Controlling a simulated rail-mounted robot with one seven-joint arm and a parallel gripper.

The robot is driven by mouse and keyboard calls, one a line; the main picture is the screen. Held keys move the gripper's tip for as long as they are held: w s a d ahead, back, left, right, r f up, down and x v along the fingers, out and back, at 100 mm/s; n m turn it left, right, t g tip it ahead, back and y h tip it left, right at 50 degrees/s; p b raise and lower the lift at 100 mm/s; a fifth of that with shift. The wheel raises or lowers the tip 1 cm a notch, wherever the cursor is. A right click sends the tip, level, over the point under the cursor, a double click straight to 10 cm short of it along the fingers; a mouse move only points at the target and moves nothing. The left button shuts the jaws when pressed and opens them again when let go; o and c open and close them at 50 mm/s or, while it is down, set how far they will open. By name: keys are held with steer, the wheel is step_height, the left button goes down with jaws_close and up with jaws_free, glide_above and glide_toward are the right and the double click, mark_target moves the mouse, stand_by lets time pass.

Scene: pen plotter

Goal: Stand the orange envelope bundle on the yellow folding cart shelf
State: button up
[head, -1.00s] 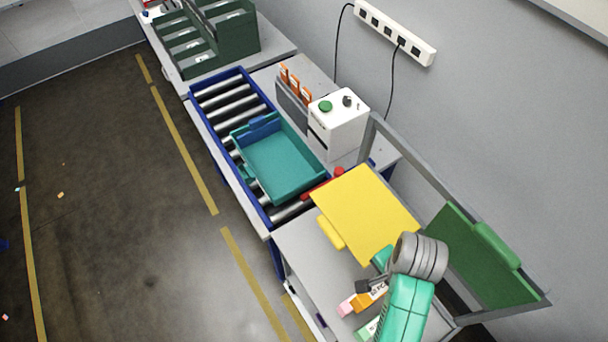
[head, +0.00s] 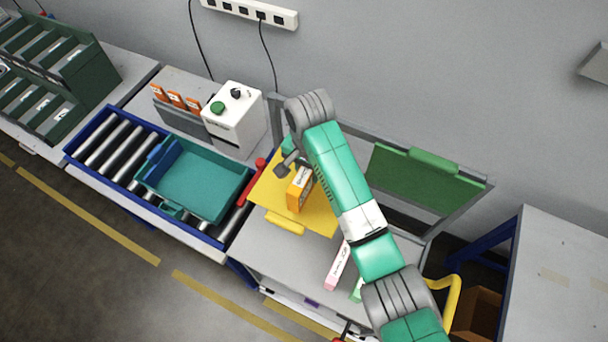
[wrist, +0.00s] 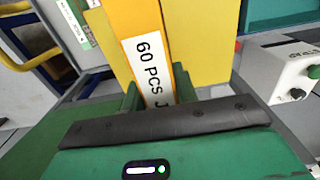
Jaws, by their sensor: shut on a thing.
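The orange envelope bundle (head: 298,190) is upright over the yellow folding cart shelf (head: 265,192). Whether its base touches the shelf or hangs just above it I cannot tell. In the wrist view the bundle (wrist: 128,30) has a white label reading "60 PCS" and stands between the green fingers of my gripper (wrist: 157,92), which is shut on it. In the head view my arm hides the fingertips and the right part of the shelf. The yellow shelf also shows behind the bundle in the wrist view (wrist: 200,45).
A pink bundle (head: 337,268) and a light green bundle (head: 357,290) are on the cart's lower grey deck. A green panel (head: 410,185) is to the right. A teal tray (head: 195,183) lies on the roller conveyor to the left. A white box (head: 236,118) with a green button stands behind.

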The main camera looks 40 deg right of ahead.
steer(key=shift+w+d+f+p, duration=0.1)
steer(key=shift+w+f, duration=0.2)
steer(key=shift+f, duration=0.35)
steer(key=shift+w+d+f+p, duration=0.15)
steer(key=shift+w+f, duration=0.15)
steer(key=shift+f, duration=0.3)
steer(key=shift+w+d+f+p, duration=0.1)
steer(key=shift+w+f, duration=0.2)
steer(key=shift+f, duration=0.35)
steer(key=shift+f, duration=0.1)
steer(key=o, duration=1.1)
step_height(320, 180, up, 12)
steer(key=shift+r, duration=0.15)
